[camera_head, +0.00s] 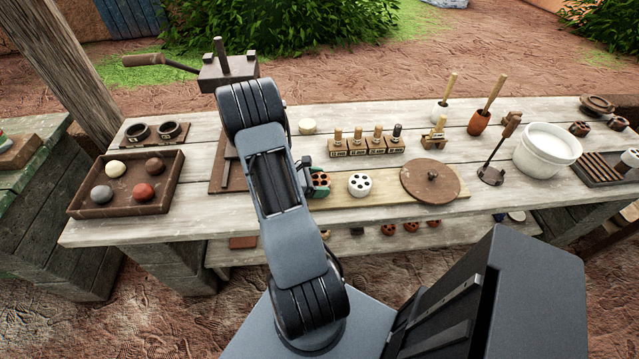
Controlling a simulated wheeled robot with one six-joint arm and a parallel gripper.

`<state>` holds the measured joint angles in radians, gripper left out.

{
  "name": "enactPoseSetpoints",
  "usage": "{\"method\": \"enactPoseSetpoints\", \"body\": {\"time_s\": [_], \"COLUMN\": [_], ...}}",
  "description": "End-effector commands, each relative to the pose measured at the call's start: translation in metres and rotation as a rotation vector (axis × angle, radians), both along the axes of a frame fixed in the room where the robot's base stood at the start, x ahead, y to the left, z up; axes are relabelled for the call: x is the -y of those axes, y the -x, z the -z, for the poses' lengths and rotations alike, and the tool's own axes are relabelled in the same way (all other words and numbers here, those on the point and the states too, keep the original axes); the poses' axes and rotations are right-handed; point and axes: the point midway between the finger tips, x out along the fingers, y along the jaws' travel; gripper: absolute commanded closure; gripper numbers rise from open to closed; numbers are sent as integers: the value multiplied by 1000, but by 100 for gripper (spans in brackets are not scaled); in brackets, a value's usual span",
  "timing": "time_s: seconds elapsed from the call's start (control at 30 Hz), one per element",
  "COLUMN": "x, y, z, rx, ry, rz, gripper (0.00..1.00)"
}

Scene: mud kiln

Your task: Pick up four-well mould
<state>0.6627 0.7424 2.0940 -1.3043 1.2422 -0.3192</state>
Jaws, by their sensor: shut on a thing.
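My arm hides much of the gripper and part of the block. I cannot tell whether the block rests on the board below or is just above it.
Labelled blocks with stamps (366,146) stand behind. A tray of balls (128,184) is left, a white bucket (546,150) right.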

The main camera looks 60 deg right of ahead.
Motion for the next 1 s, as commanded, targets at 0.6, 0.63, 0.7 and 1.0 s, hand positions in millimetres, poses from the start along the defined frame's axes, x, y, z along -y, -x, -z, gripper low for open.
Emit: {"method": "enactPoseSetpoints", "body": {"time_s": [0.6,0.63,0.7,1.0], "x": [-11,-12,-17,-35], "y": [35,41,55,116], "z": [-75,-83,-97,-114], "rx": [5,5,4,5], "ry": [5,5,4,8], "rz": [3,3,4,1], "gripper": [57,57,57,57]}}
